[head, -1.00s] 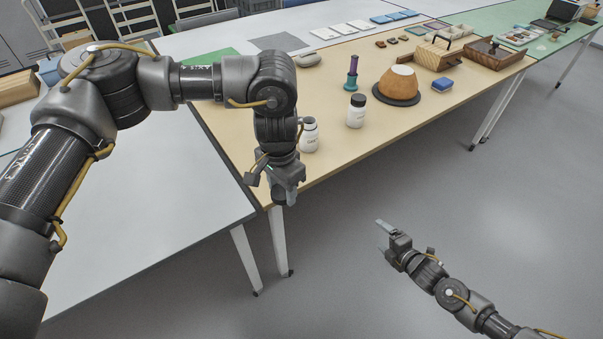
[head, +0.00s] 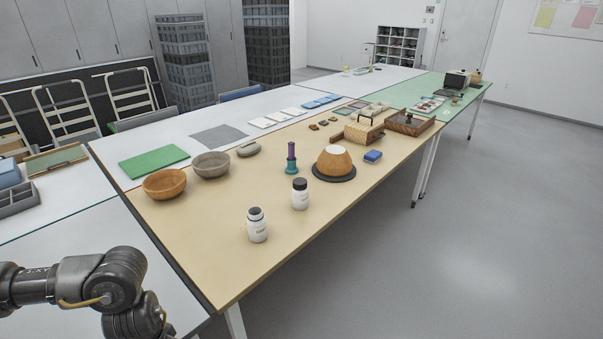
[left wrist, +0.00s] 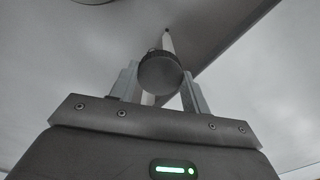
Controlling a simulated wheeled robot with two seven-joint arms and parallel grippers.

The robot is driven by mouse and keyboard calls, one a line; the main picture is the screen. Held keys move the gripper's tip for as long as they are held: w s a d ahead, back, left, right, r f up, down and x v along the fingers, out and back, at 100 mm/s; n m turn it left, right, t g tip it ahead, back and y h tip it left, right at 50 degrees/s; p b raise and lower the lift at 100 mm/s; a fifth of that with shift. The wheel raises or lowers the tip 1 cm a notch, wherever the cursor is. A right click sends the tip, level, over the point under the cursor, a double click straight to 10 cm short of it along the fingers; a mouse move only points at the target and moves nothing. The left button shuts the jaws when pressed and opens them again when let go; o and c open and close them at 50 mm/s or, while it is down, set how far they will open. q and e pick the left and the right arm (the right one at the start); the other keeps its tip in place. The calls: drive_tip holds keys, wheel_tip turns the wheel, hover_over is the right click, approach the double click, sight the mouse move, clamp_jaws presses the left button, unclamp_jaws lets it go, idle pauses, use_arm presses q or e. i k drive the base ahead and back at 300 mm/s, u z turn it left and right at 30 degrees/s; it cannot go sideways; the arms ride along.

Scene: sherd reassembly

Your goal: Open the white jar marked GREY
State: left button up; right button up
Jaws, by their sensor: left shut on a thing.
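Two white jars stand upright on the tan table. The other white jar (head: 300,196) wears a dark lid. Their labels are too small to read. My left gripper (left wrist: 160,85) is shut on a round dark lid (left wrist: 160,73), seen between its fingers in the left wrist view, away from the jars. In the head view only part of my left arm shows, at lower left. My right gripper is out of view.
Two bowls (head: 164,184) (head: 211,164) stand at left. The tan table's front left is clear.

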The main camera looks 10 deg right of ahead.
sight(258, 227)
drive_tip(key=k, duration=0.65)
drive_tip(key=z, duration=0.5)
drive_tip(key=i, duration=0.5)
drive_tip(key=z, duration=1.45)
drive_tip(key=i, duration=1.3)
drive_tip(key=z, duration=0.2)
drive_tip(key=i, duration=1.45)
drive_tip(key=u, duration=1.5)
drive_tip(key=i, duration=0.7)
drive_tip(key=u, duration=0.85)
